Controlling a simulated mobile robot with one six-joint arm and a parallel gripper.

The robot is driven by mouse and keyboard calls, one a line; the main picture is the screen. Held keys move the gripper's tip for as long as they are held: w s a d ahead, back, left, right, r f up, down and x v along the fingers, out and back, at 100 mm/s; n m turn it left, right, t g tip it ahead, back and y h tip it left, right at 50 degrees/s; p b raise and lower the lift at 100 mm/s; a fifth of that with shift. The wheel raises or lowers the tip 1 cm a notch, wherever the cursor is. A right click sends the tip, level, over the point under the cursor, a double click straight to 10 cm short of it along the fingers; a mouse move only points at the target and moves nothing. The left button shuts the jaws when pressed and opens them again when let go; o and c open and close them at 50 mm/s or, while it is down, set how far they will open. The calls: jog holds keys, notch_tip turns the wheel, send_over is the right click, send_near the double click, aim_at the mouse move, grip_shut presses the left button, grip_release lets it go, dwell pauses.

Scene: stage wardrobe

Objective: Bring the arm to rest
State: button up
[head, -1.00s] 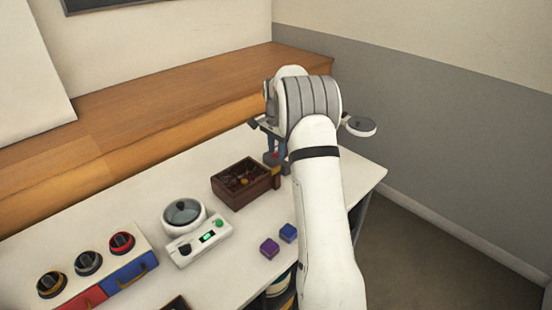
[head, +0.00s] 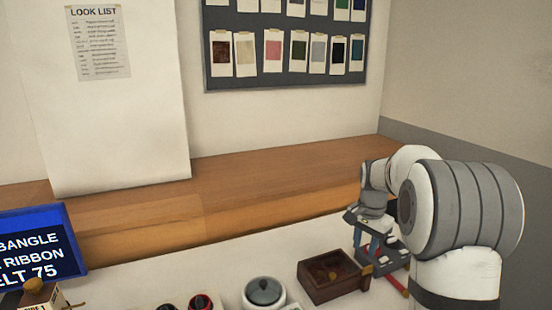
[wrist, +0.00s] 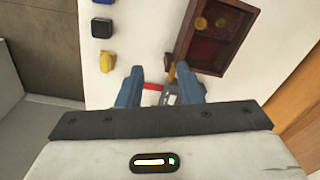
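My gripper (head: 380,250) is at the right of the head view, low over the white table beside a dark wooden box (head: 312,287). In the wrist view the two blue fingers of my gripper (wrist: 160,72) stand apart. Between and beyond the fingers are a red bar (wrist: 152,87) and a small grey piece; I cannot tell whether the fingers touch them. The box also shows in the wrist view (wrist: 183,42), just beyond the right finger, with gold and red pieces inside. My bent arm fills the right of the head view.
A lidded round pot (head: 264,292) and a red knob (head: 200,302) are at the front. A screen (head: 35,250) stands at left; a wooden ledge (head: 240,195) runs behind.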

jog(key=s+a+n, duration=0.3)
jog(key=s, duration=0.6)
jog(key=s+a+r+n+t, duration=0.1)
jog(key=s+a+n, duration=0.2)
jog(key=s, duration=0.7)
jog(key=s+a+n, duration=0.3)
jog(key=s, duration=0.7)
jog(key=shift+a+r+n+t, duration=0.15)
jog(key=shift+a+n+t, duration=0.15)
jog(key=shift+t, duration=0.1)
